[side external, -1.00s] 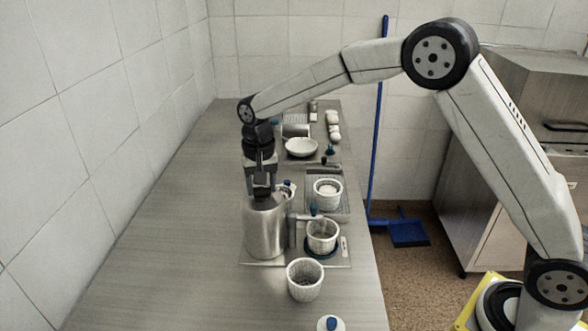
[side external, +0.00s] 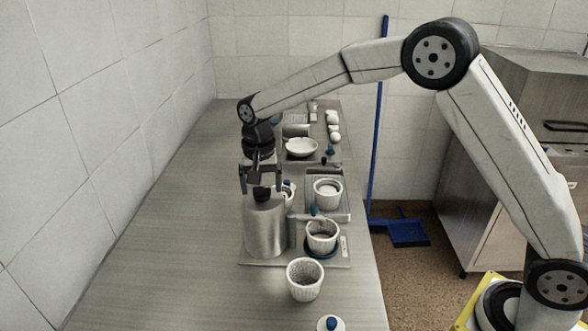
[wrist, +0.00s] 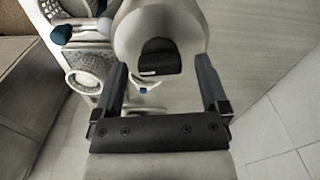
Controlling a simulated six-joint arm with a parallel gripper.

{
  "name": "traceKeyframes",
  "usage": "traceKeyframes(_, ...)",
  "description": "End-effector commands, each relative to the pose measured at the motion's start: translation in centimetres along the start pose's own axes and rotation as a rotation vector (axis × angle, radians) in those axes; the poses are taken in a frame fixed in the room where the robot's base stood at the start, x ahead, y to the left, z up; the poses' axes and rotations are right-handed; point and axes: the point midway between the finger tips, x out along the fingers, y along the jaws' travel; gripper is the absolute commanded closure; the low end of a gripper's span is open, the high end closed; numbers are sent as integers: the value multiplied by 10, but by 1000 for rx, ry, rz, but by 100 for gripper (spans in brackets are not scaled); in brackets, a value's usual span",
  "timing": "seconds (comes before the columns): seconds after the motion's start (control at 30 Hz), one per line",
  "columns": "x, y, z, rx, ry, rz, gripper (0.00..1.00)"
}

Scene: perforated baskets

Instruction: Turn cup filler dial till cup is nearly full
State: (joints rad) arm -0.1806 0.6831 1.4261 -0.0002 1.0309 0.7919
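The cup filler is a metal cylinder (side external: 265,232) with a dark dial (side external: 262,194) on top. The dial also shows between my fingers in the wrist view (wrist: 158,58). My gripper (side external: 261,188) is open, its fingers spread on either side of the dial and apart from it, pointing down and slightly above it. A white perforated cup (side external: 322,230) stands on a dark round base under the filler's spout arm, which has a blue knob (side external: 313,210).
Another perforated cup (side external: 305,280) stands in front. Behind the filler are a white cup (side external: 327,188) on a metal tray and a shallow white bowl (side external: 301,147). A blue-knobbed lid (side external: 331,323) lies at the front edge. The counter's left side is clear.

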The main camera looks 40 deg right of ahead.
Motion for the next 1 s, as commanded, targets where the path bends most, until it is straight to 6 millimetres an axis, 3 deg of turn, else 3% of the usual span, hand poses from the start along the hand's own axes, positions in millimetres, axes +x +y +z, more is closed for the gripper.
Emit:
traceKeyframes(0.37, -9, 0, 0, 0, 0, 0, 6)
traceKeyframes(0.8, -62, 0, 0, 0, 2, -2, 6)
traceKeyframes(1.0, -76, 0, 0, 0, 0, 0, 6)
